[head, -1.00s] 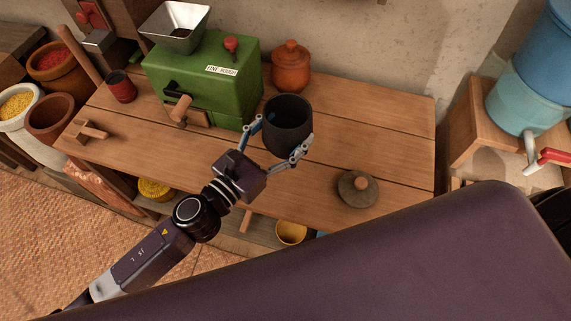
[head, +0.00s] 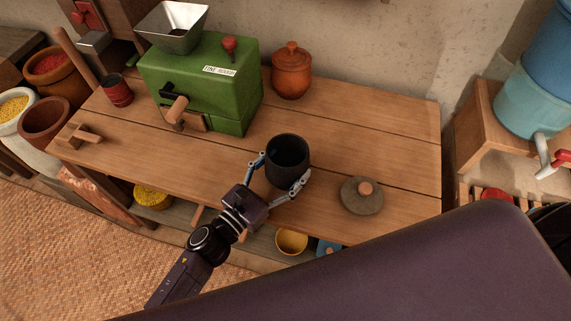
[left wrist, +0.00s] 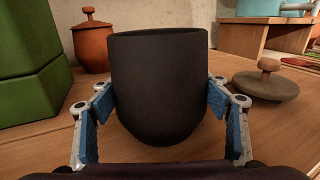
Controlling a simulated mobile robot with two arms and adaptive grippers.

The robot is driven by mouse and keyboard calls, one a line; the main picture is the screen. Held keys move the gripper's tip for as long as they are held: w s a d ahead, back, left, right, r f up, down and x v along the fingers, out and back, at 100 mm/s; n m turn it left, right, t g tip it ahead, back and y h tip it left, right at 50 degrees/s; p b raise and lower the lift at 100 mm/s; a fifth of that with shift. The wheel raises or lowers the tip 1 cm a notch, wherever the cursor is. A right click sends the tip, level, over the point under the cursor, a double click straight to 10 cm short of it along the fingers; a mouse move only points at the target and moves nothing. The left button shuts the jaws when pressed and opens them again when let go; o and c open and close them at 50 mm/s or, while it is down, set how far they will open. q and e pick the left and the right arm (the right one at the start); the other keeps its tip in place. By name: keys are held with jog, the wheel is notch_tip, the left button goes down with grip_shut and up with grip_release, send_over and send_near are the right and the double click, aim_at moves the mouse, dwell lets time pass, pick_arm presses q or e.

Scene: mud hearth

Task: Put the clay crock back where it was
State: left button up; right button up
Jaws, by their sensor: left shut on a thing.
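The dark, open-topped clay crock (head: 288,164) is upright over the front middle of the wooden table. My left gripper (head: 281,180) is shut on it, one finger on each side. The crock (left wrist: 160,90) fills the middle of the left wrist view, between the blue finger pads; I cannot tell whether its base touches the table. A round grey-brown lid (head: 362,197) with a wooden knob lies on the table to the right of the crock, apart from it; it also shows in the left wrist view (left wrist: 265,84). My right gripper is not in view.
A green mill (head: 200,80) stands behind and left of the crock, with a lidded orange jar (head: 291,72) beside it. A red cup (head: 117,92) and a wooden piece (head: 80,134) are at the left. The table's (head: 390,125) back right is clear.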

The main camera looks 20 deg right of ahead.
pick_arm(q)
jog(key=o, duration=1.1)
jog(key=shift+f, duration=0.15)
jog(key=o, duration=0.4)
jog(key=shift+r, duration=0.2)
jog(key=shift+s+a+f, duration=0.1)
jog(key=shift+s+a, duration=0.05)
jog(key=shift+a, duration=0.15)
jog(key=b+v, duration=0.2)
jog(key=v, duration=0.8)
jog(key=shift+s+a, duration=0.45)
jog(key=shift+a, duration=0.15)
